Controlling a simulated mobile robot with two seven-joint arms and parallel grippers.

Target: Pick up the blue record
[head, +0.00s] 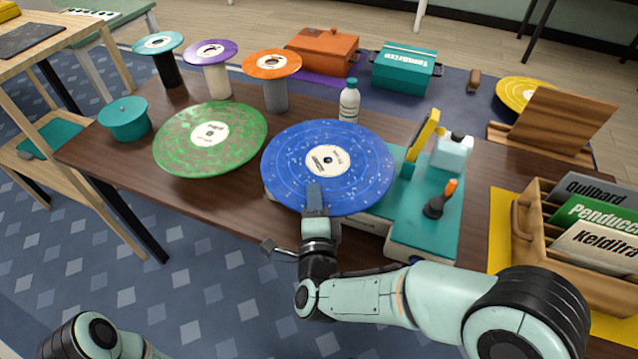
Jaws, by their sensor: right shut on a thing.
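The blue record (355,185), speckled with a cream label, lies about level over the teal and white turntable (432,220) at the middle of the table. I cannot tell whether it touches the platter, which it hides. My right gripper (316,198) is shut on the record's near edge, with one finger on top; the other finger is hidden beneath. Part of my left arm shows at the lower left edge; its gripper is out of view.
A green record (190,155) lies to the left. Teal, purple and orange discs stand on posts behind it. A white bottle (349,102) stands close behind the blue record. A wooden record crate (545,245) is at right.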

